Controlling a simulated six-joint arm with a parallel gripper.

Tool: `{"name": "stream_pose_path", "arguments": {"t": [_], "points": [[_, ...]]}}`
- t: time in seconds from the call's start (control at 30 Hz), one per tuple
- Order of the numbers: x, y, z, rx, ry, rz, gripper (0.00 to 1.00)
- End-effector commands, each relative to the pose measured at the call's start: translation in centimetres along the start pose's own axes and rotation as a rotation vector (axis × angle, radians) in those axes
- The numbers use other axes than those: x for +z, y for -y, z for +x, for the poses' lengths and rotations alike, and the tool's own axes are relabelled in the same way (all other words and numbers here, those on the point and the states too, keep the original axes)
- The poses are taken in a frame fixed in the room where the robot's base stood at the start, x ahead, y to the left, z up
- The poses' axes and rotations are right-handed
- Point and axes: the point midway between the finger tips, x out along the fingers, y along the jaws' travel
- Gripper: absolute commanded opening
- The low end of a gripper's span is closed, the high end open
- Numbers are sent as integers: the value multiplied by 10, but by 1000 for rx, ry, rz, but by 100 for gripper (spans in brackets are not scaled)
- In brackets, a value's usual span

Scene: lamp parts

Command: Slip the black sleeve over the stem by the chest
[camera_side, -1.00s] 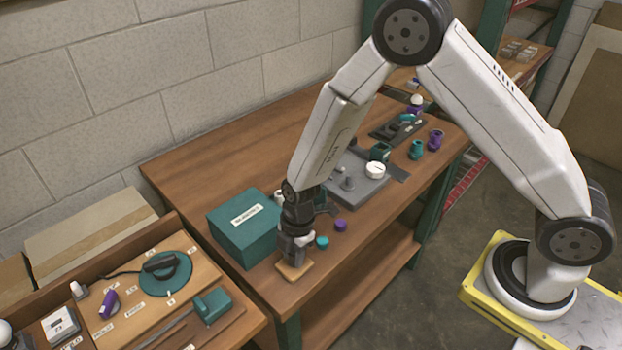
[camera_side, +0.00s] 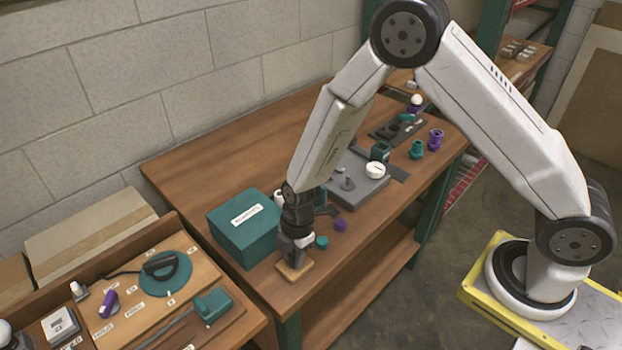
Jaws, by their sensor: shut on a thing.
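The teal chest (camera_side: 243,232) with a white label sits near the front left of the workbench. A small square wooden base (camera_side: 295,271) stands just right of its front corner. My gripper (camera_side: 297,250) points down directly above this base, close beside the chest. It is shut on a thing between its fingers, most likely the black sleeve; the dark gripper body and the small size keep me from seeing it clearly. The stem by the chest is hidden behind the fingers, so I cannot tell whether the sleeve is around it.
A teal cap (camera_side: 321,242) and a purple cap (camera_side: 340,226) lie close right of my gripper. A grey plate (camera_side: 366,191) with a peg and a white round part (camera_side: 375,170) is farther back. The bench's back left is clear.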

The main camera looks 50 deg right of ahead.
Motion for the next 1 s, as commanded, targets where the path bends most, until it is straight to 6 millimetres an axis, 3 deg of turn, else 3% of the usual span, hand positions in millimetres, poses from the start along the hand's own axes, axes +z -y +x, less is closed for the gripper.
{"name": "stream_pose_path", "arguments": {"t": [0.07, 0.1, 0.2, 0.23, 0.67, 1.0], "points": [[0, 0, 0, 0, 0, 0, 0], [0, 0, 0, 0, 0, 0, 38], [0, 0, 0, 0, 0, 0, 70], [0, 0, 0, 0, 0, 0, 76], [0, 0, -2, 0, 0, 0, 76], [0, 0, -27, 2, -1, 0, 76]]}}
